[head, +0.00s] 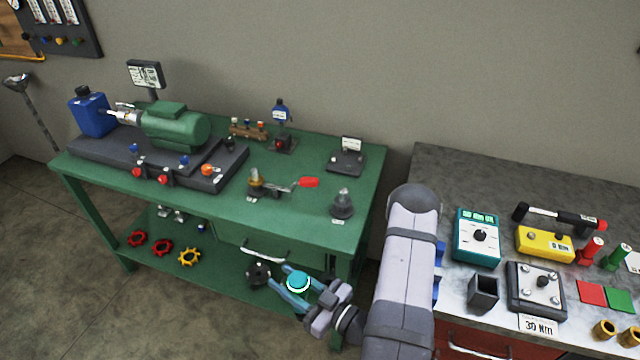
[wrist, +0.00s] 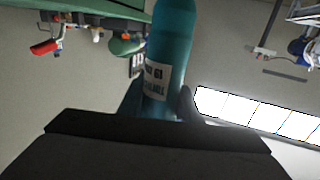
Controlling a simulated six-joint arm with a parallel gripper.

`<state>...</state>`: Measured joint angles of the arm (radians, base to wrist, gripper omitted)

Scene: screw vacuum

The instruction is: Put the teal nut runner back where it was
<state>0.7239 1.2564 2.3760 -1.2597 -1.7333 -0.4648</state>
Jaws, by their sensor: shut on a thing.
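The teal nut runner (head: 298,281) is held in my gripper (head: 295,286), in front of the green bench's lower right part. In the head view mostly its round end with a pale ring shows. In the wrist view its teal body (wrist: 173,45), with a white label, stands between the dark fingers (wrist: 160,100). The fingers are shut on it. An open dark square holder (head: 483,291) stands on the right bench and looks empty. A teal box with a dial (head: 478,236) stands behind it.
The green bench (head: 225,212) carries a green motor (head: 175,127), a blue can (head: 91,112) and a red-handled lever (head: 307,183). The grey-topped right bench (head: 455,180) holds a 30 Nm plate device (head: 537,288) and a yellow box (head: 545,243). My arm hangs between the benches.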

